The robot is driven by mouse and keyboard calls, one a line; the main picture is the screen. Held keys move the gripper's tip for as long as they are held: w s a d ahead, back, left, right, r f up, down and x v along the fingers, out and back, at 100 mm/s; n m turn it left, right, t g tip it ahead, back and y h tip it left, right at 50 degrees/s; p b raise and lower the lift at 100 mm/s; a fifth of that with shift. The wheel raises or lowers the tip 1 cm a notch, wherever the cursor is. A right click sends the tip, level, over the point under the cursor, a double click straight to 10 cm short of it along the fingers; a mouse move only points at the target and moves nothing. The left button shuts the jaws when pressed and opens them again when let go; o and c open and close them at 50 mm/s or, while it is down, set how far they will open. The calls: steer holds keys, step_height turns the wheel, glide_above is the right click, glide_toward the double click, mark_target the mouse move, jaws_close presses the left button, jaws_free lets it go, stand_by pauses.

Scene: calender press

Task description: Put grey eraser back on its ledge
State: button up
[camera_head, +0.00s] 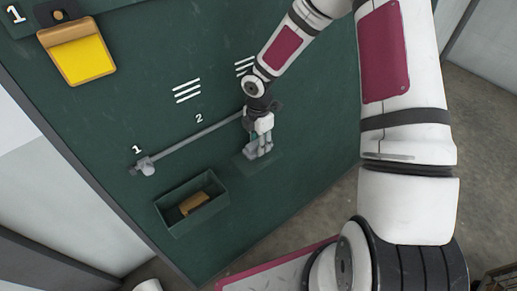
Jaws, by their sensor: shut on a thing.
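My gripper (261,152) points down in front of the green board, right of the middle of the picture. It is shut on the grey eraser (251,148), a small grey block showing at the left of the fingers, partly hidden by them. A flat dark green ledge (265,166) juts from the board just under the fingers. The eraser is over or at this ledge; I cannot tell whether it touches it.
A grey rail (196,139) slants across the board, with a grey slider (146,166) at its left end by the label 1. A green open box (175,222) below holds a brown block (194,204). A yellow panel (78,59) hangs upper left.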

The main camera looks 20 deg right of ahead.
steer(key=shift+s+f, duration=0.1)
steer(key=shift+f, duration=1.6)
steer(key=o, duration=1.3)
